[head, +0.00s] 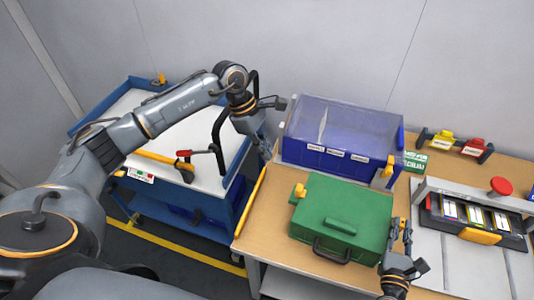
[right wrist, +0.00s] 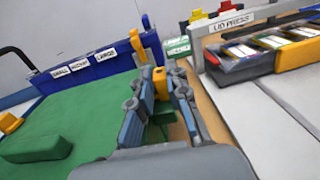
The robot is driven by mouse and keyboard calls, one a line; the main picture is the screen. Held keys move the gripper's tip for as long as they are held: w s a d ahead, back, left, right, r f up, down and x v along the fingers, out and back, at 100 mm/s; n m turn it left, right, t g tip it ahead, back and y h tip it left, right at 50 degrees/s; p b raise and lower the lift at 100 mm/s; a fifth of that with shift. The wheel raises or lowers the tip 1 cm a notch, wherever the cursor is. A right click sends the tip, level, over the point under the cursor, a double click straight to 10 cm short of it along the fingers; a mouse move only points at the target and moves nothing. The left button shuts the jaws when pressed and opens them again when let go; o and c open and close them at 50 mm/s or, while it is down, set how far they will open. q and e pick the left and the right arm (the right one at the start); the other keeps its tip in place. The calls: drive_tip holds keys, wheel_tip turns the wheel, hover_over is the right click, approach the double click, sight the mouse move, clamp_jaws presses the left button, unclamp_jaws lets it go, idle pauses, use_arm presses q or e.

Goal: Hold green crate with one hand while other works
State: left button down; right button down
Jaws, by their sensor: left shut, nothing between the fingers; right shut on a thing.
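The green crate (head: 343,200) stands on the wooden table with its lid down, a dark handle at its front and yellow latches at its sides. My right gripper (head: 401,232) is at the crate's right side. In the right wrist view its fingers (right wrist: 158,90) are closed around a green part of the crate's side, just below a yellow latch (right wrist: 160,80). My left gripper (head: 268,150) is shut and empty, raised near the table's left edge, left of the blue bin and apart from the crate.
A blue bin (head: 310,155) with a clear lid and size labels stands behind the crate. A lid press (head: 453,187) with a red knob and a dark tray of cells is at right. A blue cart (head: 225,190) with a white top stands left of the table.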

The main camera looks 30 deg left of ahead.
drive_tip(key=c, duration=1.2)
unclamp_jaws()
